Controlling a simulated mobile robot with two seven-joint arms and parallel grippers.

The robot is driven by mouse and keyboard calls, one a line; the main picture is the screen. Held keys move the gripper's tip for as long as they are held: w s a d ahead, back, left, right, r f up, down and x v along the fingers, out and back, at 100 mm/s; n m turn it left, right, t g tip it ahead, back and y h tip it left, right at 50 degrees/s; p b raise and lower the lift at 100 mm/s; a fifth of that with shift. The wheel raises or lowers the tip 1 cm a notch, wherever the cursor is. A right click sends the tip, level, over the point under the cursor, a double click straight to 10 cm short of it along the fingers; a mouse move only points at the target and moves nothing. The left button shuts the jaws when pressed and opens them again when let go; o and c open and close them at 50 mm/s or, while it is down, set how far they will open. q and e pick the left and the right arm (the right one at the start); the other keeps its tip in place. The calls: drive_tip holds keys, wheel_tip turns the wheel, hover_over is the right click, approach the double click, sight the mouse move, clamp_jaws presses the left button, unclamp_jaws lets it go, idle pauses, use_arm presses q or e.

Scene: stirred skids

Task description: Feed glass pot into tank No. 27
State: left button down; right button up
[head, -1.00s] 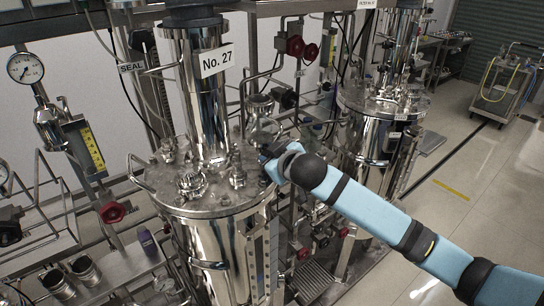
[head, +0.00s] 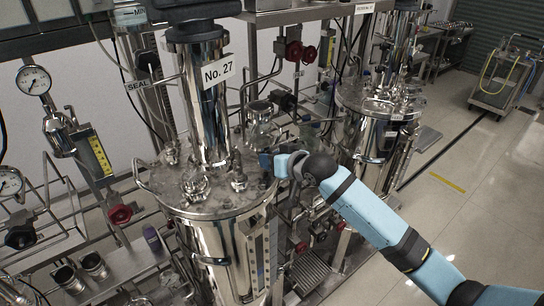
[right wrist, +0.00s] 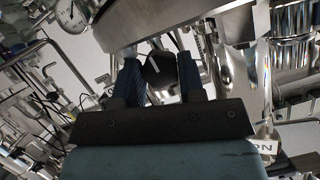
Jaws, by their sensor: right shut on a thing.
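Tank No. 27 (head: 225,245) is a tall shiny steel vessel with a flat lid and a column bearing the "No. 27" label (head: 217,70). My right gripper is at the lid's right edge. In the right wrist view its fingers (right wrist: 160,80) are shut on a dark rounded part, which looks like the pot's handle. The pot's contents and underside cannot be made out. My left gripper is not in view.
A second steel tank (head: 365,140) stands at the right rear. Fittings (head: 195,187) crowd the lid of tank No. 27. Pipes and red valve knobs (head: 120,214) surround it. Steel cups (head: 93,265) stand on the left bench. The floor at right is open.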

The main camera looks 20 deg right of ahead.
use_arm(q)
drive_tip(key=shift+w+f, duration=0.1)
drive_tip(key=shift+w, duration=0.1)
use_arm(e)
drive_tip(key=shift+m, duration=0.3)
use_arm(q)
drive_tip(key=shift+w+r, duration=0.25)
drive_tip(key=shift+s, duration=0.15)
use_arm(e)
drive_tip(key=o, duration=0.6)
drive_tip(key=shift+o, duration=0.2)
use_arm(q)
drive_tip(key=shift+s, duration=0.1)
